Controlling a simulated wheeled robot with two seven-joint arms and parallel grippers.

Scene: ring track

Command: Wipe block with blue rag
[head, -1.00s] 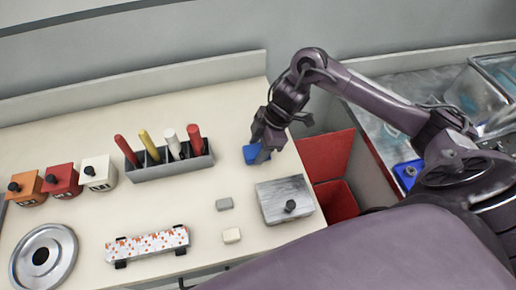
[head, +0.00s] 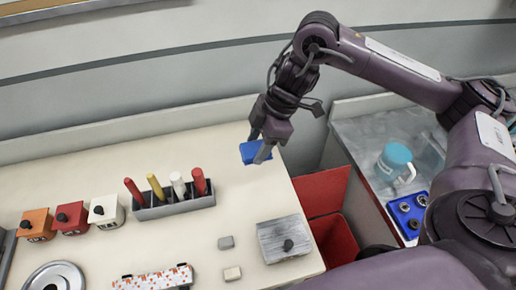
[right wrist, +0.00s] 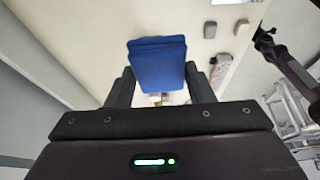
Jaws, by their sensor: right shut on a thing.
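The blue rag (head: 251,152) is in my right gripper (head: 264,146), which is shut on it over the back right of the cream table. In the right wrist view the folded rag (right wrist: 158,66) sticks out between the two fingers. A small grey block (head: 226,242) and a cream block (head: 232,273) lie on the table, well in front of the gripper. A grey metal slab with a black knob (head: 285,238) lies right of them.
A grey holder (head: 172,207) with red, yellow and white sticks stands left of the gripper. Orange, red and white knobbed boxes (head: 70,218) are farther left. A patterned bar (head: 152,279) and a round metal disc (head: 55,276) are in front. A red bin (head: 333,240) is off the right edge.

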